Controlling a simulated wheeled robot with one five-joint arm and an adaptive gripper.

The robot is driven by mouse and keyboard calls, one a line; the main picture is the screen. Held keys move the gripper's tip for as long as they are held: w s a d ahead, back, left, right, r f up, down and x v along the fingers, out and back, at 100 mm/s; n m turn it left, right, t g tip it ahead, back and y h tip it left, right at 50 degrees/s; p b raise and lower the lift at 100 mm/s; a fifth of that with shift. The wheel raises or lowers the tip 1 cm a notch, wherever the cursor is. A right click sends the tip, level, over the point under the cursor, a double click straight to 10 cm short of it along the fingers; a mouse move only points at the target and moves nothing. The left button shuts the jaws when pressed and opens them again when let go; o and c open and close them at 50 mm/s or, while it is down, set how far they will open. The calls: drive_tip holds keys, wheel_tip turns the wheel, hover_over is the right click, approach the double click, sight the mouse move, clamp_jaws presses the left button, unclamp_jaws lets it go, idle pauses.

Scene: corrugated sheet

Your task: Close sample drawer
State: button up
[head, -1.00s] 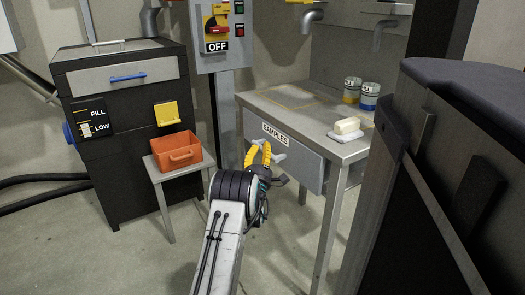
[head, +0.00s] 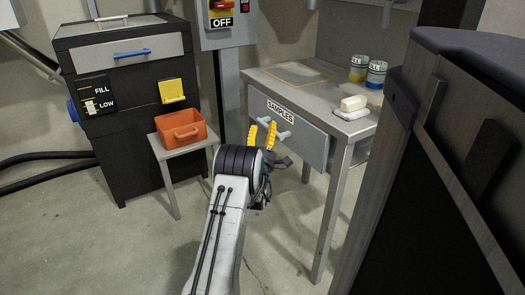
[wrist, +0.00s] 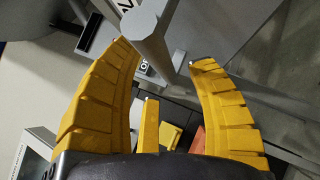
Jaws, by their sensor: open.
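The sample drawer (head: 310,146) is a grey front with a SAMPLES label, set under the top of a grey metal table. I cannot tell how far it stands out from the table. Its bar handle (head: 284,135) sits below the label. My gripper (head: 262,132) has yellow ribbed fingers and is at the left end of the handle. In the wrist view a grey bar (wrist: 150,42), apparently the handle, reaches down between the tips of my spread fingers (wrist: 165,65). I see no clear contact. My gripper partly hides the handle in the head view.
Two jars (head: 367,72) and a white block on a dish (head: 353,104) stand on the table (head: 300,75). An orange bin (head: 180,131) sits on a small stand at left, before a black cabinet (head: 125,150). A large dark body (head: 450,150) closes off the right.

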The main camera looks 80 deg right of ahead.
drive_tip(key=v, duration=1)
idle(0.7)
